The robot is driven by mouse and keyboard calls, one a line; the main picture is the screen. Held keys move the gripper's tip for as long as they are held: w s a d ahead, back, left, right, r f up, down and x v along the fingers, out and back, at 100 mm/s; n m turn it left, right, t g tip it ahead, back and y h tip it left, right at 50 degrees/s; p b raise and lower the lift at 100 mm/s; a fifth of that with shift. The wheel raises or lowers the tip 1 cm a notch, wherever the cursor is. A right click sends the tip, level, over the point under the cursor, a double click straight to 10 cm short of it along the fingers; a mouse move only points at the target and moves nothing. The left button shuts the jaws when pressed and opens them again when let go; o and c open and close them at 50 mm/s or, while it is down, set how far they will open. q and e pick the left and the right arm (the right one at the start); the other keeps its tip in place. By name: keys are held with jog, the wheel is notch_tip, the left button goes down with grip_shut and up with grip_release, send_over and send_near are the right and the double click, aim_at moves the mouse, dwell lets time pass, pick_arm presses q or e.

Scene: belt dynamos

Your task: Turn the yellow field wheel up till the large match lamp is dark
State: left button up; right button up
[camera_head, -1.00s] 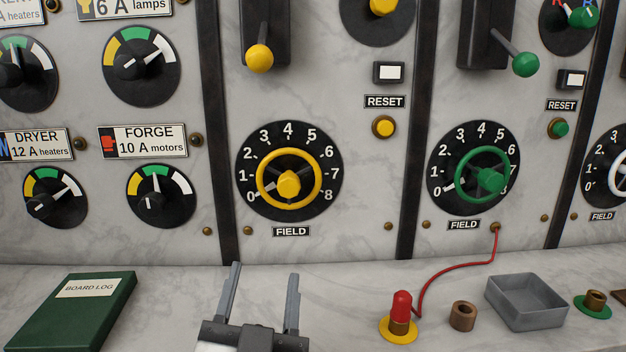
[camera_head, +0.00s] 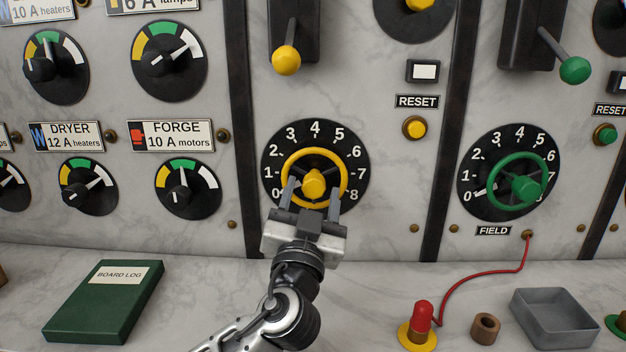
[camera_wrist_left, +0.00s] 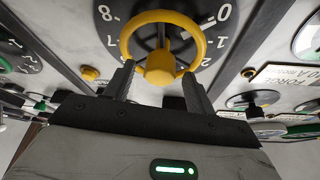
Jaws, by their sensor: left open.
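The yellow field wheel (camera_head: 345,176) is a ring with a central hub on a black dial numbered 0 to 8. My left gripper (camera_head: 314,184) is open in front of the lower part of this wheel, its fingers on either side of the hub. In the left wrist view the yellow wheel (camera_wrist_left: 197,35) appears upside down, and the gripper's two fingers (camera_wrist_left: 157,72) flank the hub, with nothing visibly clamped. I cannot tell whether they touch the wheel. I cannot make out a large match lamp. My right gripper is not in view.
A green field wheel (camera_head: 550,180) stands to the right. Above the yellow wheel are a yellow-knobbed lever (camera_head: 286,60) and a yellow reset button (camera_head: 415,128). The ledge holds a green log book (camera_head: 100,310), a red plug (camera_head: 423,316) with a red cord, and a grey tray (camera_head: 515,310).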

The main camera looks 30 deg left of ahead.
pick_arm(q)
jog(key=shift+x, duration=0.75)
jog(key=c, duration=1)
jog(key=shift+o, duration=0.2)
jog(key=shift+m, duration=0.4)
